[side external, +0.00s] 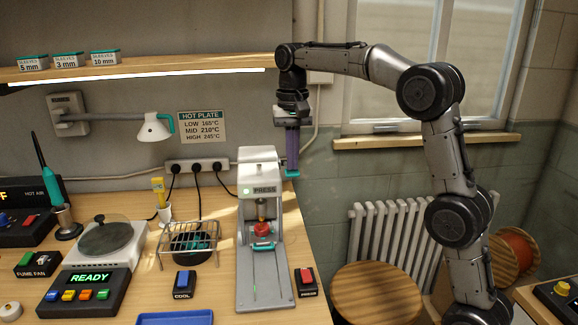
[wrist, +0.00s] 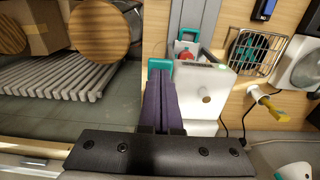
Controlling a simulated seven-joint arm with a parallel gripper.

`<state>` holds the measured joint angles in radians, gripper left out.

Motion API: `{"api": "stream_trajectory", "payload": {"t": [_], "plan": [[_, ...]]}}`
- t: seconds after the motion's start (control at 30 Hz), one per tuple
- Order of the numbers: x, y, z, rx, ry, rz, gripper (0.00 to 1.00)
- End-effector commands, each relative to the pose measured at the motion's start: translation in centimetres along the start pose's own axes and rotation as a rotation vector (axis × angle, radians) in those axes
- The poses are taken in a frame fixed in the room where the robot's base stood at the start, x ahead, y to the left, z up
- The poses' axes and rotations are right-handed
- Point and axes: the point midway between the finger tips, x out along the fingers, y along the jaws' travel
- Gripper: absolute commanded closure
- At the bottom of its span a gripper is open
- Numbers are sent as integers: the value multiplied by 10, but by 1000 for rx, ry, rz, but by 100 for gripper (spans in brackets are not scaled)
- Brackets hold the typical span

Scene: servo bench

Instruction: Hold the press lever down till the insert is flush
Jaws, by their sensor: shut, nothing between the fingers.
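The white press (side external: 258,170) stands on the bench with a green light and the word PRESS on its head; it also shows in the wrist view (wrist: 205,85). A brass tip (side external: 262,207) hangs above a red part (side external: 264,230) in a teal-edged holder (side external: 264,245). Whether the insert is flush is too small to tell. A small black box marked PRESS (side external: 305,281) with a red top is to the right of the press base.
A wire rack (side external: 190,238) and a COOL box (side external: 184,283) with a blue top stand left of the press. Further left are a hot plate (side external: 105,240) and its READY control box (side external: 88,290). A shelf (side external: 140,67) runs above. The window sill (side external: 425,142) is to the right.

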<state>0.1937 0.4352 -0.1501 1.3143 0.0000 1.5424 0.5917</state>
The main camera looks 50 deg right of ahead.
Motion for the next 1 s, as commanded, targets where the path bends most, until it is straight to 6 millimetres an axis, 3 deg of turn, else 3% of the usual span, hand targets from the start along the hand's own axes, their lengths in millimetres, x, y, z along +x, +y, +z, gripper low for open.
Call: {"api": "stream_trajectory", "payload": {"t": [1.0], "plan": [[28, 0, 0, 0, -1, 1, 100]]}}
